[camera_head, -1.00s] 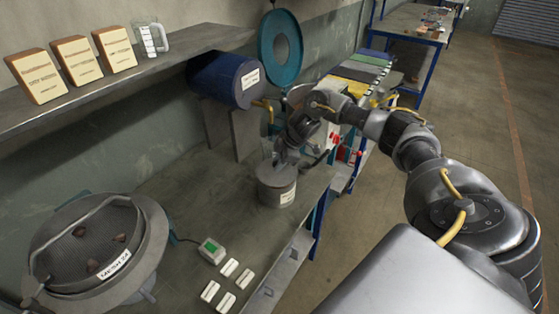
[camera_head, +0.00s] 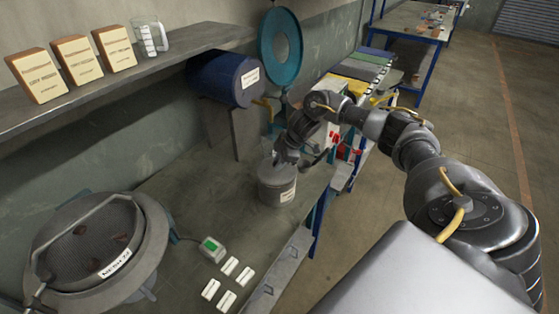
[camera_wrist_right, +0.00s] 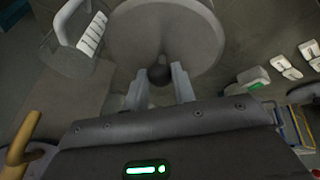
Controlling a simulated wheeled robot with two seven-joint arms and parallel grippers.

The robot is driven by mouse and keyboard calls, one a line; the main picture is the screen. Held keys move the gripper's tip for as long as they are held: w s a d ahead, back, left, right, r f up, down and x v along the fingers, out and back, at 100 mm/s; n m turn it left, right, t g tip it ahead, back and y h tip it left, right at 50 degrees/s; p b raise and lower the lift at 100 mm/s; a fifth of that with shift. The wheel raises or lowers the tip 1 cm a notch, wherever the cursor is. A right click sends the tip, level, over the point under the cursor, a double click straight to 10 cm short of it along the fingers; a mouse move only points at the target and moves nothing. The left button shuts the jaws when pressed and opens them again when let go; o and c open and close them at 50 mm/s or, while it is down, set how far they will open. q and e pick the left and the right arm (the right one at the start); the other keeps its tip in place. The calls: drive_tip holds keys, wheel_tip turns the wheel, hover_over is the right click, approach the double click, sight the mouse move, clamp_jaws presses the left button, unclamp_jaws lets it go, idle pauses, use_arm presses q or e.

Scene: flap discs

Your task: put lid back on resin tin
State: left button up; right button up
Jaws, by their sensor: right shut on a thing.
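The grey resin tin (camera_head: 276,192) stands upright on the bench, with a white label on its side. My right gripper (camera_head: 284,158) is directly above it, reaching in from the right. In the right wrist view, my right gripper (camera_wrist_right: 159,82) is shut on the dark knob of the round grey lid (camera_wrist_right: 165,35). The lid is at the tin's mouth in the head view, partly hidden by the gripper. I cannot tell whether it is fully seated or slightly above the rim. My left gripper is not in view.
A sieve machine (camera_head: 150,245) stands at the left front. A small device with a green screen (camera_head: 211,250) and several white blocks (camera_head: 229,267) lie in front of the tin. A blue drum (camera_head: 228,78) is behind it. A pale handled vessel (camera_wrist_right: 75,45) is near the lid.

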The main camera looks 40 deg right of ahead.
drive_tip(key=shift+p, duration=0.3)
idle(0.6)
drive_tip(key=o, duration=1.6)
wheel_tip(320, 180, up, 5)
drive_tip(key=p, duration=0.5)
drive_tip(key=shift+r, duration=1)
